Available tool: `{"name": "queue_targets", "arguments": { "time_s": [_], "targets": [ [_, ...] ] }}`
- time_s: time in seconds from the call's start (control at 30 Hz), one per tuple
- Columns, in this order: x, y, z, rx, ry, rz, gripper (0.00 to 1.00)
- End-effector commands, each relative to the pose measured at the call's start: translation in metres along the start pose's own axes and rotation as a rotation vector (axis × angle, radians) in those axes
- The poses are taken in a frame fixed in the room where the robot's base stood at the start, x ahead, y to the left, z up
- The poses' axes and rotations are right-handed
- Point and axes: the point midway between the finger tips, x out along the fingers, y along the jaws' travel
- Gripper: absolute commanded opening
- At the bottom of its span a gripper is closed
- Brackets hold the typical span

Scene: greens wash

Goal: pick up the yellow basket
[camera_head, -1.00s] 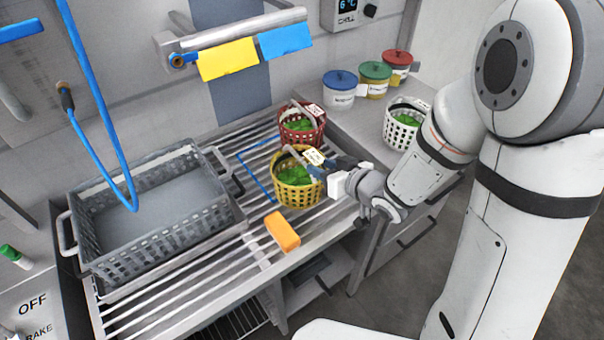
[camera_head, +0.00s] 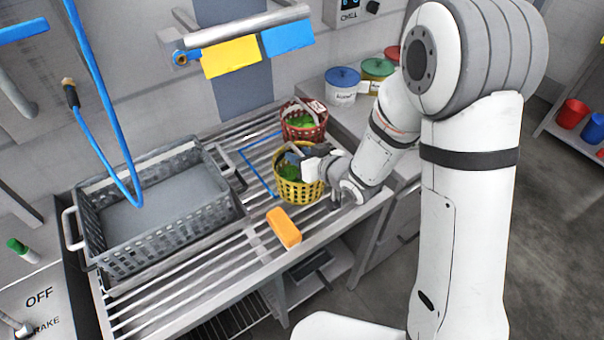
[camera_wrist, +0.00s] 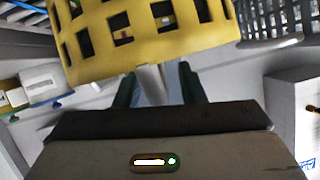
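The yellow basket (camera_head: 298,190) stands on the slatted drainboard with green leaves inside. Its grey handle (camera_head: 283,149) arches over the top. My gripper (camera_head: 305,157) is at the basket's upper right side, over the rim. In the wrist view the basket (camera_wrist: 150,35) fills the top centre. There my gripper (camera_wrist: 157,80) has its two dark fingers apart, with a pale bar (camera_wrist: 152,86), likely the handle, between them. Gaps show on both sides of the bar. The head view hides the fingertips' exact contact with the handle.
A red basket (camera_head: 304,130) with greens stands close behind. A grey crate (camera_head: 165,240) sits left on the drainboard (camera_head: 165,300). An orange sponge (camera_head: 284,228) lies in front. Lidded tubs (camera_head: 342,88) stand on the back right counter.

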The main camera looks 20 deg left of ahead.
Motion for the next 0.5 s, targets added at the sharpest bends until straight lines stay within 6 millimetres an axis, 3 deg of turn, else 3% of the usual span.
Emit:
{"name": "queue_targets", "arguments": {
  "time_s": [0.07,0.5],
  "targets": [
    [-0.0002,0.0002,0.0001,0.0,0.0,0.0,0.36],
    [-0.0006,0.0007,0.0001,0.0,0.0,0.001,0.01]
  ]
}}
